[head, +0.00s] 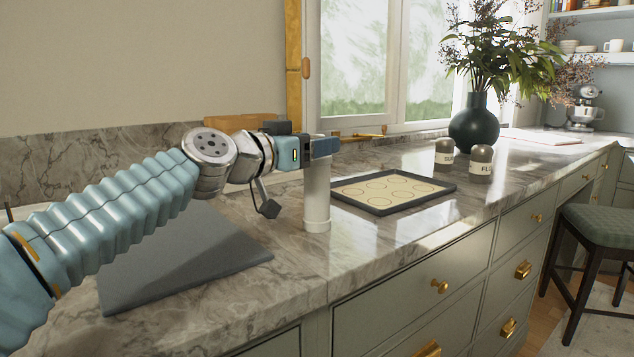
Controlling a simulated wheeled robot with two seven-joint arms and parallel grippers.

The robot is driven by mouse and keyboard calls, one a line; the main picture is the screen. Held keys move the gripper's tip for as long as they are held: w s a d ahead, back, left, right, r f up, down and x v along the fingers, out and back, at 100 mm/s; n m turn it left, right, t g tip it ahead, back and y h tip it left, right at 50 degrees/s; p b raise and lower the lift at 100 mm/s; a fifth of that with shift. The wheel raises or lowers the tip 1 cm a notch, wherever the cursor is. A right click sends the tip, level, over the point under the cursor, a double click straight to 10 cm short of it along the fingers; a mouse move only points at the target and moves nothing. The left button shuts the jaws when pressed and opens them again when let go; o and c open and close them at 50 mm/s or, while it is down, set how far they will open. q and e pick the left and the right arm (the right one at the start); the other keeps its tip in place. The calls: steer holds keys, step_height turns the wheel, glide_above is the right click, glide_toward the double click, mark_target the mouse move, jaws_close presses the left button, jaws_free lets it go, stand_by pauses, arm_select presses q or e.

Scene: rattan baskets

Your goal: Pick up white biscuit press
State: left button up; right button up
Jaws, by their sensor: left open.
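The white biscuit press (317,199) is a tall white cylinder standing upright on the marble counter, left of the baking tray. My left gripper (322,147) is at the top of the press, with its arm coming in from the left. The gripper is open, and a dark finger covers the press's upper end. I cannot tell whether the fingers touch the press. My right gripper is not in view.
A dark baking tray (447,187) with a ringed mat lies right of the press. Two jars (481,160) and a dark vase (474,130) stand farther back. A grey flat board (185,254) lies at the front left. The counter's front edge is close to the press.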

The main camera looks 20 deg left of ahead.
arm_select(q)
steer(key=shift+w+d, duration=0.35)
steer(key=shift+w, duration=0.2)
steer(key=shift+r, duration=0.15)
steer(key=c, duration=1)
